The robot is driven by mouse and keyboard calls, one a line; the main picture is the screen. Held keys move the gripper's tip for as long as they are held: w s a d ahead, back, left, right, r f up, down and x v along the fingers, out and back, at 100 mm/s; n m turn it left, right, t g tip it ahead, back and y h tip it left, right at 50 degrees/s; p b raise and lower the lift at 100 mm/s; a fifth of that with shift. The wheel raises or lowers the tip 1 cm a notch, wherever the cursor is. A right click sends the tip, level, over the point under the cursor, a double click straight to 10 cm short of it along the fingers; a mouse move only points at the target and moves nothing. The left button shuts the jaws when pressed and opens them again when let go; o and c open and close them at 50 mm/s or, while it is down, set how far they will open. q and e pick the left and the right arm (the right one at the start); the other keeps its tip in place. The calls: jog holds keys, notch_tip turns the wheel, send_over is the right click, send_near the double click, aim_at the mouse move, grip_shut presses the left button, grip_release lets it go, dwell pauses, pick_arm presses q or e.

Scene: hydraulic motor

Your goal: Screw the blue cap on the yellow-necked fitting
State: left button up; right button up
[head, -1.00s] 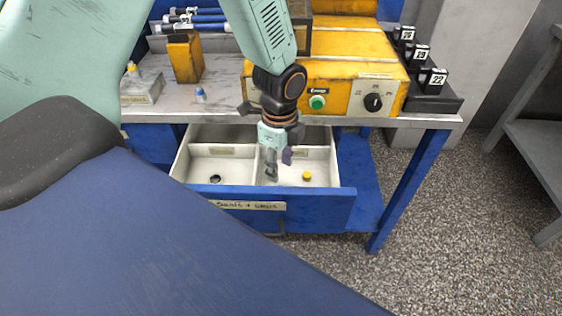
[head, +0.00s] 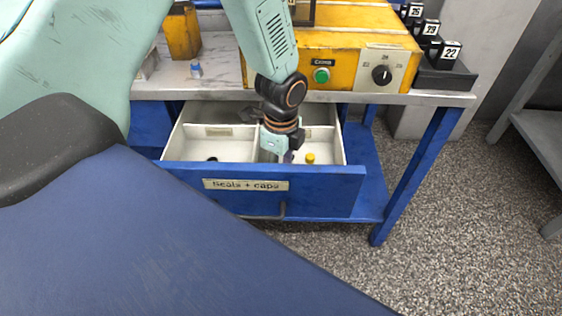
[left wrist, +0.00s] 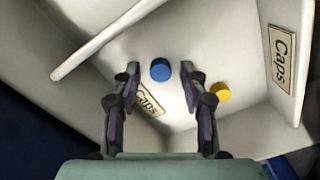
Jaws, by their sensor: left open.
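The blue cap (left wrist: 160,70) lies in a drawer compartment labelled Caps, in the left wrist view. My left gripper (left wrist: 160,88) is open, its two fingertips on either side of the cap with a gap at each side. In the head view my left gripper (head: 276,156) reaches down into the drawer and the blue cap is hidden. The yellow-necked fitting cannot be made out; only part of a grey block (head: 148,66) shows behind my arm on the bench. My right gripper is not in view.
A yellow cap (left wrist: 219,93) lies right of the blue one, also in the head view (head: 310,158). The open drawer (head: 330,180) has low dividers and walls near the gripper. A small blue-and-white piece (head: 196,70) stands on the bench beside the yellow machine (head: 345,55).

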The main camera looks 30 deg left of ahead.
pick_arm(q)
jog(key=shift+f, duration=0.1)
jog(key=shift+p, duration=0.5)
dwell(0.4)
grip_shut()
dwell(0.4)
jog(key=shift+r+p, duration=3.1)
